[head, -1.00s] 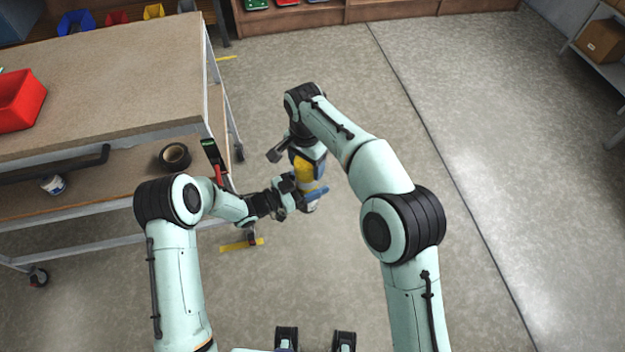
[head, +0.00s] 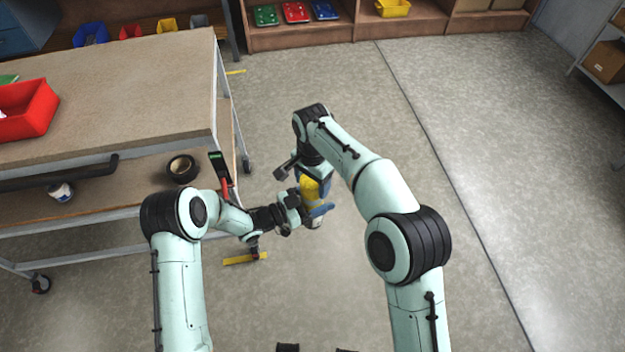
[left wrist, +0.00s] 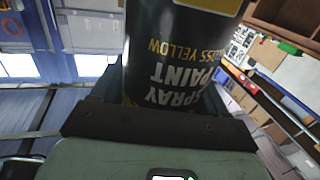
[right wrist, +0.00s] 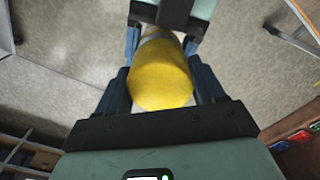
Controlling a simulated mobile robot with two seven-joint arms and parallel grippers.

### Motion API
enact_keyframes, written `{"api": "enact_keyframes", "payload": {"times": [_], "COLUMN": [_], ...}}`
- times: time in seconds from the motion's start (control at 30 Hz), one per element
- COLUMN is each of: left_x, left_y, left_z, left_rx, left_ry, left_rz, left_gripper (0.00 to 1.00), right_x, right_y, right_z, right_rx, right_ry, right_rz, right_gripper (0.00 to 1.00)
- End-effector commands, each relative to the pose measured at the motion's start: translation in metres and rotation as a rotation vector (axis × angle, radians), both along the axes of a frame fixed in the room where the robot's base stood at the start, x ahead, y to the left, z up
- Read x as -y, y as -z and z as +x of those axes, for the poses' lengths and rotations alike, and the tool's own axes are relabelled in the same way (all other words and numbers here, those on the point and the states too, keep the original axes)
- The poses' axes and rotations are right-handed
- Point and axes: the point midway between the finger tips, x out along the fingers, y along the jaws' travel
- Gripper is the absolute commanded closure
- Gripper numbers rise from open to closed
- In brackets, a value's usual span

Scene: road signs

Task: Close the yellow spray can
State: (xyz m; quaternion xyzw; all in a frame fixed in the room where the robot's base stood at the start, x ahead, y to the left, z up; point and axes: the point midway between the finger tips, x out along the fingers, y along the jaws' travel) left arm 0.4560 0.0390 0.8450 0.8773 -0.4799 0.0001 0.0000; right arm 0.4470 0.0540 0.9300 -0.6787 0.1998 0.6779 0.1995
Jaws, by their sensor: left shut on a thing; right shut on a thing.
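The yellow spray can (head: 310,189) is held between my two grippers above the floor, in the middle of the head view. My left gripper (head: 318,210) is shut around its body from the left. In the left wrist view the dark body (left wrist: 180,50) shows upside-down lettering, "SPRAY PAINT" and "GLOSS YELLOW". My right gripper (head: 314,178) is at the can's yellow upper end from above. In the right wrist view its fingers stand on both sides of the rounded yellow cap (right wrist: 160,80). The seam between cap and body is hard to make out.
A workbench (head: 130,95) with a red bin (head: 28,112) stands at the left. Its lower shelf holds a roll of black tape (head: 182,169) and a small white container (head: 60,191). Shelving with coloured boxes (head: 295,12) is at the back. The floor at the right is clear.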

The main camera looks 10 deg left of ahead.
Motion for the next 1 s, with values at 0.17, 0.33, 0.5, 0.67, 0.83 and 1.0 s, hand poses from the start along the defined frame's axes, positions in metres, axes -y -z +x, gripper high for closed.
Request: {"api": "enact_keyframes", "payload": {"times": [0.17, 0.33, 0.5, 0.67, 0.83, 1.0], "left_x": [0.000, 0.000, 0.000, 0.000, 0.000, 0.000], "left_y": [-0.001, -0.001, -0.001, -0.001, -0.001, -0.001], "left_z": [0.000, 0.000, 0.000, 0.000, 0.000, 0.000], "left_rx": [0.002, 0.002, 0.002, 0.002, 0.002, 0.002], "left_ry": [0.000, 0.000, 0.000, 0.000, 0.000, 0.000], "left_rz": [-0.002, -0.002, -0.002, -0.002, -0.002, -0.002], "left_gripper": [0.81, 0.81, 0.81, 0.81, 0.81, 0.81], "right_x": [0.000, 0.000, 0.000, 0.000, 0.000, 0.000], "right_y": [0.011, 0.012, 0.012, 0.012, 0.014, 0.017], "right_z": [0.000, 0.000, 0.000, 0.000, 0.000, 0.000], "right_rx": [-0.001, 0.000, 0.000, 0.000, -0.001, 0.000], "right_ry": [0.001, 0.001, 0.000, 0.000, 0.000, 0.000], "right_rz": [0.000, 0.000, 0.000, 0.000, 0.000, 0.000], "right_gripper": [0.59, 0.59, 0.59, 0.59, 0.59, 0.59]}}
